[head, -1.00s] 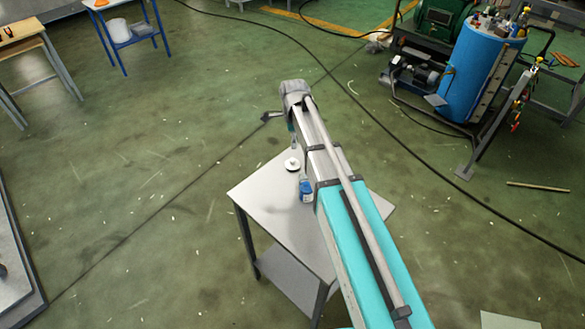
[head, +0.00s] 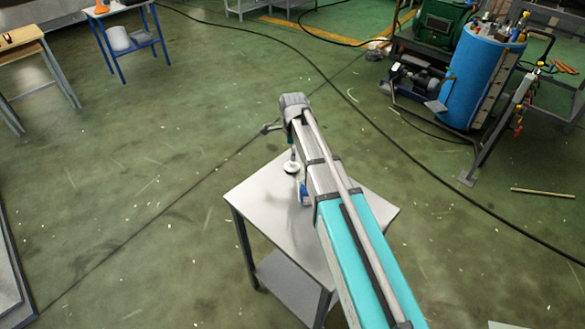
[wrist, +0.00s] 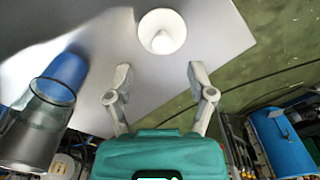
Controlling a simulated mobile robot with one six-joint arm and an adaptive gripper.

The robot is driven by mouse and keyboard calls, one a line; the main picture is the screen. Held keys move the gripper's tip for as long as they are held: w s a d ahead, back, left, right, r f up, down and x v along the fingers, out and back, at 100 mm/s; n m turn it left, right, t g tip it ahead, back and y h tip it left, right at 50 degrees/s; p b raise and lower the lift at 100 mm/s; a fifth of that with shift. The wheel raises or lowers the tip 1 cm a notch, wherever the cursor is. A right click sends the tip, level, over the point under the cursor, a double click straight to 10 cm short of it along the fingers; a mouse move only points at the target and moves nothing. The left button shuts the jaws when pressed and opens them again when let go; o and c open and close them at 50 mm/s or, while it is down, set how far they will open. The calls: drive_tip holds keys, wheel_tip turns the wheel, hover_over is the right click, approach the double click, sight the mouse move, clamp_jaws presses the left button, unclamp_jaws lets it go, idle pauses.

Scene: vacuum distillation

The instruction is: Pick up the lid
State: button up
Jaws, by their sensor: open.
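The lid (wrist: 162,31) is a white round disc with a raised knob in its middle. It lies on the grey table (wrist: 215,50), near an edge in the wrist view. In the head view the lid (head: 291,167) shows at the left of my arm. My gripper (wrist: 159,73) is open and empty, with its two fingers spread. In the wrist view the lid is just beyond the fingertips, roughly centred between them. In the head view my arm partly hides the gripper, which is just above the lid.
A blue tank (head: 478,75) stands on the floor well away. The table's left part is clear.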

sight(292, 165)
drive_tip(key=shift+f, duration=0.15)
drive_tip(key=f+b, duration=0.5)
drive_tip(key=shift+w+a, duration=0.15)
drive_tip(key=shift+a, duration=0.05)
idle(0.3)
drive_tip(key=shift+r, duration=0.1)
idle(0.5)
clamp_jaws()
